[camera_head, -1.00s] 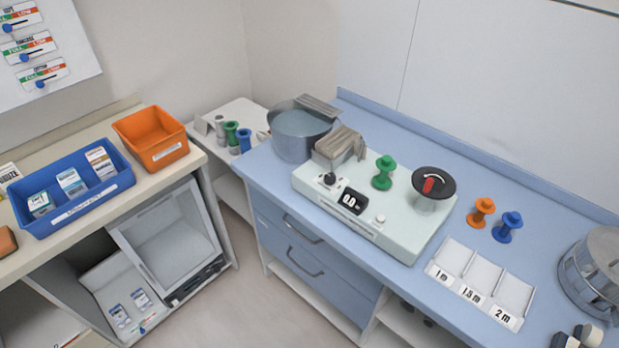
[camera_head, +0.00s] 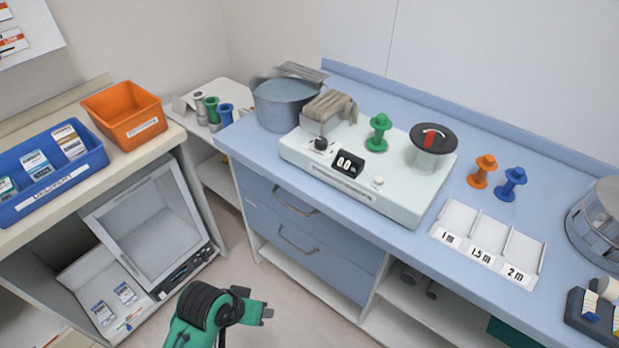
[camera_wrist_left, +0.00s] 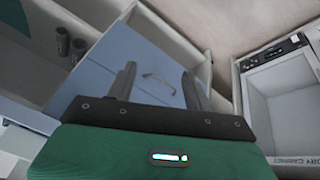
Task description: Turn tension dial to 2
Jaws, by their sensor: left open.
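The pale machine (camera_head: 395,199) stands on the blue counter. I cannot read any scale marks or tell which control is the tension dial. My left gripper (camera_head: 252,308) is low in front of the drawers, well apart from the machine. The left wrist view shows its two fingers (camera_wrist_left: 158,75) spread, with nothing between them. My right gripper is out of view.
A green spool (camera_head: 379,132) stands on the machine. Orange (camera_head: 482,171) and blue (camera_head: 510,184) spools stand right of it, behind a tray (camera_head: 487,246) labelled 1 m, 1.5 m and 2 m. A metal pot (camera_head: 284,103) stands at its left. Drawer handles (camera_head: 297,240) protrude in front.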

